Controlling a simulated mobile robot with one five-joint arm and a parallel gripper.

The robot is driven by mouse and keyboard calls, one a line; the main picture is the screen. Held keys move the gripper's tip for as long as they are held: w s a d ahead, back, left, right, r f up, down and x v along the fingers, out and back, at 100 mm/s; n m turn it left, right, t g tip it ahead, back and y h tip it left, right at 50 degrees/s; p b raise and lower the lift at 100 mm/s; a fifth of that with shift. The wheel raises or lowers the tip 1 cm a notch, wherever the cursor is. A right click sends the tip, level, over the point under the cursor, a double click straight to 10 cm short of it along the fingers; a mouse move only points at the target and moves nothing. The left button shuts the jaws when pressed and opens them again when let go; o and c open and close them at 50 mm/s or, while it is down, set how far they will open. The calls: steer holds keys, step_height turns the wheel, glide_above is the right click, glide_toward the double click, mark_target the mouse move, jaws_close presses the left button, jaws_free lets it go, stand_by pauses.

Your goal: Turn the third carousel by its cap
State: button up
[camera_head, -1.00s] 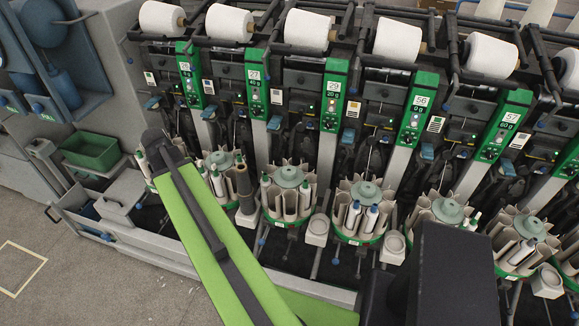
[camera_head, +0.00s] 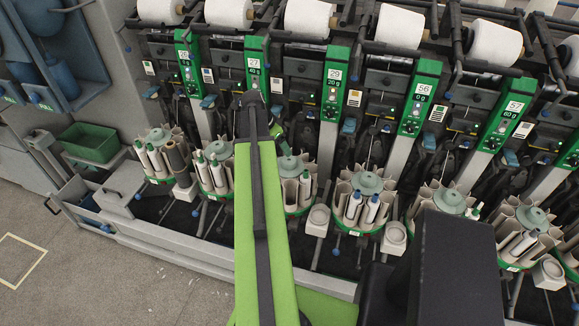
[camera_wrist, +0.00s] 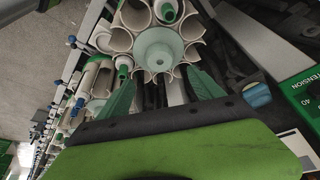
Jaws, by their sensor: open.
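The third carousel (camera_head: 304,203) stands in the row along the machine foot, partly hidden behind my arm in the head view. Its pale green round cap (camera_head: 290,166) shows just right of the arm. In the wrist view a carousel, apparently this one, shows its cap (camera_wrist: 157,49) with a small centre hole, ringed by cream tubes, some holding green- or blue-tipped pieces. My gripper (camera_wrist: 162,84) is open and empty, its two green fingers spread to either side just below the cap in the picture. I see no clear contact. The arm mostly hides the gripper in the head view.
Neighbouring carousels stand close on both sides, the second (camera_head: 213,172) at left and the fourth (camera_head: 362,200) at right. Green tension panels (camera_head: 335,90) and sloping posts rise behind. Open floor lies at lower left.

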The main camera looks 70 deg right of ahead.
mark_target(289, 160)
steer(key=b+x, duration=0.9)
steer(key=x, duration=0.3)
steer(key=shift+w+a+f, duration=0.1)
steer(key=shift+a, duration=0.1)
steer(key=shift+d+f+b, duration=0.15)
steer(key=shift+f+b, duration=0.1)
steer(key=shift+b, duration=0.25)
steer(key=shift+r, duration=0.1)
jaws_close()
